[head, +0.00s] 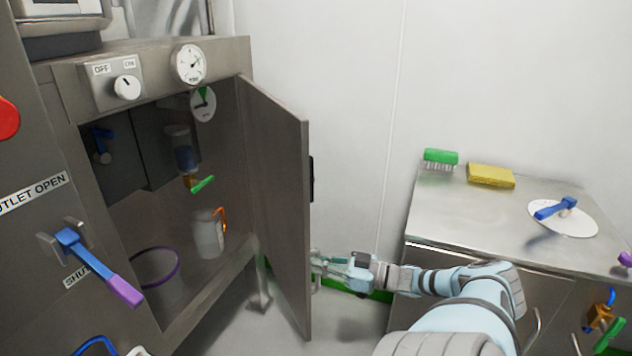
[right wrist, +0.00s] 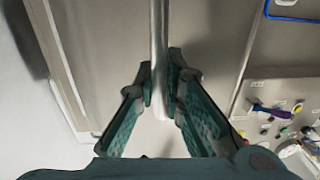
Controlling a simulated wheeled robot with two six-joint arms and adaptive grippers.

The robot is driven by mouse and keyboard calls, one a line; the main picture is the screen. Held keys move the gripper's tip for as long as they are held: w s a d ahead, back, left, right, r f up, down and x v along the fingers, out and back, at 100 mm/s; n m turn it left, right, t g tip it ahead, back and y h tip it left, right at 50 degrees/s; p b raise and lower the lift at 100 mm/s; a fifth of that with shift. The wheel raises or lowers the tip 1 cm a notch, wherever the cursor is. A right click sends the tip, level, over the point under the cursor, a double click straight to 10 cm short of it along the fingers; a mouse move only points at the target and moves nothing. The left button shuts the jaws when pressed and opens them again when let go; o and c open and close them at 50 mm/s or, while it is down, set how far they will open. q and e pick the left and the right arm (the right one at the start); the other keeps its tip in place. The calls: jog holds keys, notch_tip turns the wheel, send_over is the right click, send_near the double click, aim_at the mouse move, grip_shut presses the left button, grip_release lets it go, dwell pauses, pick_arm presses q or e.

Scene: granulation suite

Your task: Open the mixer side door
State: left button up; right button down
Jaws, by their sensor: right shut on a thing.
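The mixer side door (head: 275,190) is a flat grey metal panel on the cabinet's right side. It stands swung outward, with the cabinet interior (head: 215,195) in plain view to its left. My right gripper (head: 322,262) is at the door's outer face, low near its free edge. In the right wrist view the gripper (right wrist: 160,88) has its green fingers closed on both sides of a round metal handle bar (right wrist: 158,35). The handle is mostly hidden by the gripper in the head view. My left gripper is not in view.
Inside the cabinet are a white jug (head: 208,235) and a purple-rimmed container (head: 155,285). A blue-and-purple lever (head: 100,268) juts from the front panel. A steel counter (head: 500,225) at right holds a green brush (head: 441,157) and yellow sponge (head: 490,176).

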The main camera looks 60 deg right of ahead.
jog(key=c, duration=1.7)
grip_release()
jog(key=shift+d, duration=0.1)
jog(key=shift+o, duration=0.2)
jog(key=v, duration=1.2)
